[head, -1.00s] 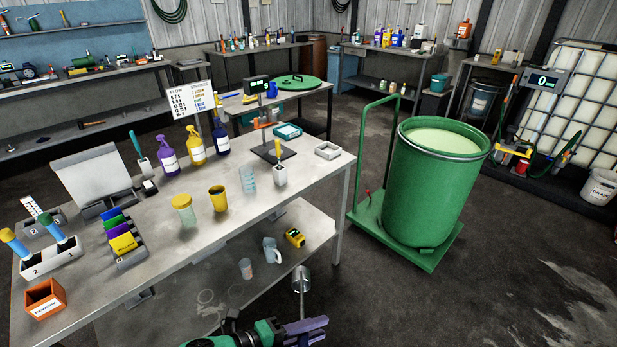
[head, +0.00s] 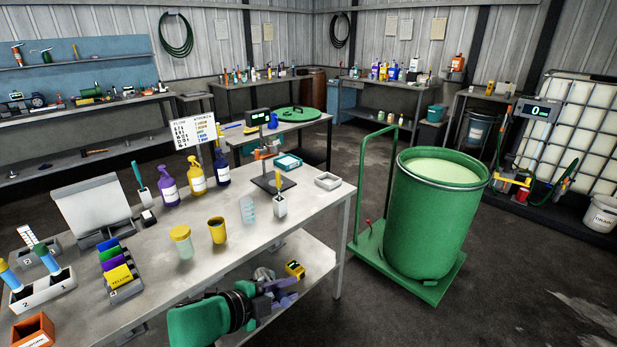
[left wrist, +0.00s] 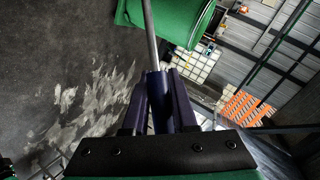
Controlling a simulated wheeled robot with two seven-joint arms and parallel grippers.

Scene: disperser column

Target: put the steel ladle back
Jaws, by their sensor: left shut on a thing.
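My left gripper (head: 286,291) is in front of the workbench, at the height of its lower shelf in the picture. My right gripper is not in view.
The workbench (head: 318,205) holds bottles, cups, a stand and a card rack. A yellow tape measure (head: 295,268) lies on the lower shelf. The green drum (head: 436,225) of pale liquid stands on a green trolley to the right. Floor is clear at the front right.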

